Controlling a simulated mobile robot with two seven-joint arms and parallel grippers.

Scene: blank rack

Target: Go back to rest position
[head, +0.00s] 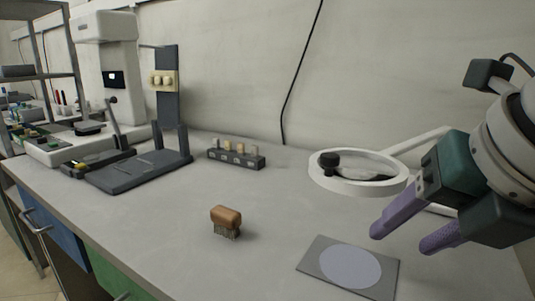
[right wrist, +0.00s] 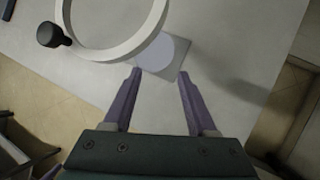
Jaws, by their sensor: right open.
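My right gripper (head: 408,240) is at the right side of the head view, above the bench, with its two purple fingers apart and nothing between them. In the right wrist view the gripper (right wrist: 160,92) also shows open and empty, its fingers spread toward the bench. A grey plate with a pale round disc (head: 350,266) lies on the bench below and left of the gripper; the disc also shows beyond the fingertips in the right wrist view (right wrist: 162,52). My left gripper does not show.
A white ring magnifier (head: 320,176) on an arm stands close left of the right gripper. A wooden brush (head: 226,220) stands mid-bench. A rack with small blanks (head: 236,158), a dark stand (head: 140,170) and a white machine (head: 104,80) are behind. The bench front is clear.

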